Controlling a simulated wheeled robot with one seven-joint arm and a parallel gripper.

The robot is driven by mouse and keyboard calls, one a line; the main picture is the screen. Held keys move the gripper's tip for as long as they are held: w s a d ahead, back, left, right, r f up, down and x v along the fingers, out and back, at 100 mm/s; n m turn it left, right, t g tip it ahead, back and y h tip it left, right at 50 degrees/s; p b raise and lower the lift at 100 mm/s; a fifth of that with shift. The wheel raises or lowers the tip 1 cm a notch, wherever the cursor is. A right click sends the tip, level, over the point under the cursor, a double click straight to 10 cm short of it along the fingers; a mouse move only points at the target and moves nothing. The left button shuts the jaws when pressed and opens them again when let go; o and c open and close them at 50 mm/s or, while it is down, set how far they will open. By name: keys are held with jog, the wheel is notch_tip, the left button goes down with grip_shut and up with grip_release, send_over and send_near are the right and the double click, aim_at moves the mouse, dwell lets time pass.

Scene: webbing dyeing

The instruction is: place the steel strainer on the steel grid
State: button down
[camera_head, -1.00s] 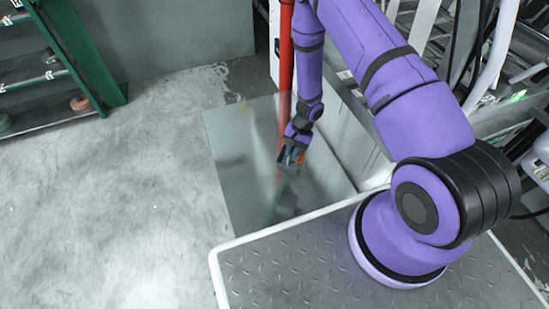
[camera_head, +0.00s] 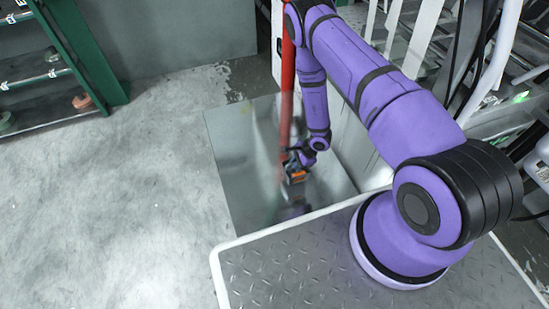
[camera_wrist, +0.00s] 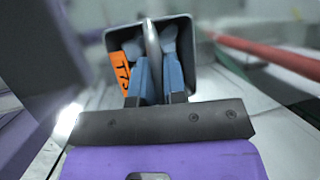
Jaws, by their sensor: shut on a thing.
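My gripper (camera_head: 294,172) hangs above the smooth, reflective grey panel in the head view. In the wrist view its two blue fingers (camera_wrist: 160,62) are shut on a thin grey metal bar. The bar stands in front of a square, open grey box-like piece (camera_wrist: 192,58) with an orange label on its left side. The bar and box appear to be the steel strainer, but its mesh is not visible. In the head view it is a small, dark, blurred shape with orange at my gripper. I cannot make out the steel grid clearly.
The reflective panel (camera_head: 232,150) lies on the concrete floor (camera_head: 120,200). A red pole (camera_head: 287,75) rises beside my gripper, also showing in the wrist view (camera_wrist: 270,55). A green rack (camera_head: 70,45) stands at the upper left. Pipes and machinery fill the upper right.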

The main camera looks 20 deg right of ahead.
jog(key=shift+w+a+f, duration=0.75)
jog(key=shift+w+a, duration=0.3)
jog(key=shift+w, duration=0.35)
jog(key=shift+w+a+f, duration=0.7)
jog(key=shift+w+a, duration=0.4)
jog(key=shift+w, duration=0.35)
jog(key=shift+w+a+f, duration=0.75)
jog(key=shift+w+a, duration=0.3)
jog(key=shift+w, duration=0.35)
jog(key=shift+f, duration=0.15)
jog(key=c, duration=1.2)
grip_release()
jog(key=shift+o, duration=0.2)
